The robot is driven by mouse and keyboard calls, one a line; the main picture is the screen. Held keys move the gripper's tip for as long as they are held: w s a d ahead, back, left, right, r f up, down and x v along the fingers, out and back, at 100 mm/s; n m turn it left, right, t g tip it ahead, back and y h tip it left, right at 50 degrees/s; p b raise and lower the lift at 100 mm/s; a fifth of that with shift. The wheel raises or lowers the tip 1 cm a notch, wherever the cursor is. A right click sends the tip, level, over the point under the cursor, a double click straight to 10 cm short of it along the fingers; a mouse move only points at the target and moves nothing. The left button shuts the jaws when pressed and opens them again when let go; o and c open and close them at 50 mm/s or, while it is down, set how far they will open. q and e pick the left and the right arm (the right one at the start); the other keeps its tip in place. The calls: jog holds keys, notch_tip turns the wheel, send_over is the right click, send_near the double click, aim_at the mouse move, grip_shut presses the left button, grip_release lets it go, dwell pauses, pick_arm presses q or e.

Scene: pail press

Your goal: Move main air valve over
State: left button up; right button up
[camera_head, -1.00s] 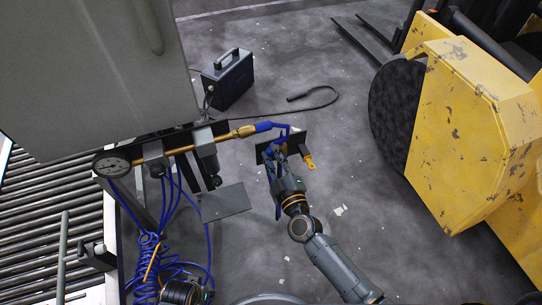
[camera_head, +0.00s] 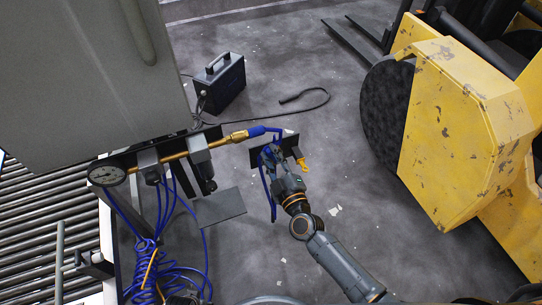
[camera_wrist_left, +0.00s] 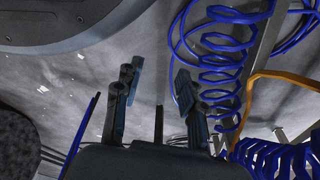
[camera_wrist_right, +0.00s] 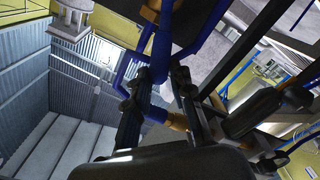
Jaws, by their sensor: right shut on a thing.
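A brass air pipe (camera_head: 172,157) runs right from a round gauge (camera_head: 107,173) and ends in a blue fitting (camera_head: 257,131). My right gripper (camera_head: 269,153) is beside this end, in front of a dark plate (camera_head: 258,158), and hides part of the valve. In the right wrist view its fingers (camera_wrist_right: 157,92) are shut on a blue handle (camera_wrist_right: 161,48) with brass parts close by. My left gripper (camera_wrist_left: 150,92) is open and empty, near coiled blue hose (camera_wrist_left: 222,62).
A grey cabinet (camera_head: 85,70) and a roller conveyor (camera_head: 35,225) are at left. A black case (camera_head: 221,84) with a cable stands on the floor. A yellow forklift (camera_head: 465,130) fills the right. Blue hoses (camera_head: 150,262) hang below the gauge.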

jog(key=shift+w+d+r, duration=0.1)
jog(key=shift+w+d, duration=0.1)
jog(key=shift+d, duration=0.45)
jog(key=shift+o, duration=0.2)
jog(key=shift+w+d, duration=0.15)
jog(key=shift+d, duration=0.4)
jog(key=o, duration=0.9)
pick_arm(q)
jog(key=shift+s+a+f, duration=0.1)
jog(key=shift+s+f, duration=0.65)
pick_arm(e)
jog(key=shift+o, duration=0.2)
jog(key=v, duration=1.2)
